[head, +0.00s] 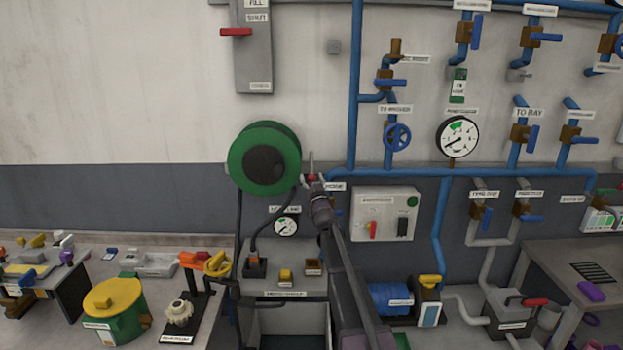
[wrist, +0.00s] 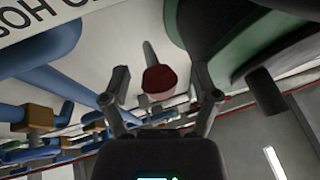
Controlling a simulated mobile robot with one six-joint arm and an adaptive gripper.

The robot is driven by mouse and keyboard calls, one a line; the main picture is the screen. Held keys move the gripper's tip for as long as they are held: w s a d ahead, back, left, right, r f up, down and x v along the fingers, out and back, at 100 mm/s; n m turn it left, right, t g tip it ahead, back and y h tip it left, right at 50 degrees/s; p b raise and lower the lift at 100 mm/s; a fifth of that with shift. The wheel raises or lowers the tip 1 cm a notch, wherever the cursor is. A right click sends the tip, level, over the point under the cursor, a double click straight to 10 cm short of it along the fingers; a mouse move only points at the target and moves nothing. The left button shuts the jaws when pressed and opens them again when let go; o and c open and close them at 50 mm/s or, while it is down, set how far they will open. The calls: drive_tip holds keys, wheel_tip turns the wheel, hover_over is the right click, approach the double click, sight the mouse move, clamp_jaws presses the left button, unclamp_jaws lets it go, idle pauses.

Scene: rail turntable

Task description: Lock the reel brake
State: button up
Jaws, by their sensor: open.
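The hose reel (head: 264,158) is a green drum with a dark hub on the wall, left of centre in the head view; its green rim (wrist: 232,58) fills the right of the wrist view. A lever with a dark red knob (wrist: 158,80) lies between the fingers in the wrist view, with a grey rod (wrist: 149,53) beyond it. In the head view a small red spot (head: 311,177) shows just right of the reel. My gripper (head: 313,181) is open around the knob, with visible gaps on both sides. My gripper partly hides the lever in the head view.
A blue pipe (head: 356,90) runs up the wall just right of my gripper. A pressure gauge (head: 286,226) and a grey switch box (head: 386,214) sit lower on the wall. A bench (head: 300,283) stands below the reel. The wall above my gripper is bare.

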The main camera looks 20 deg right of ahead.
clamp_jaws()
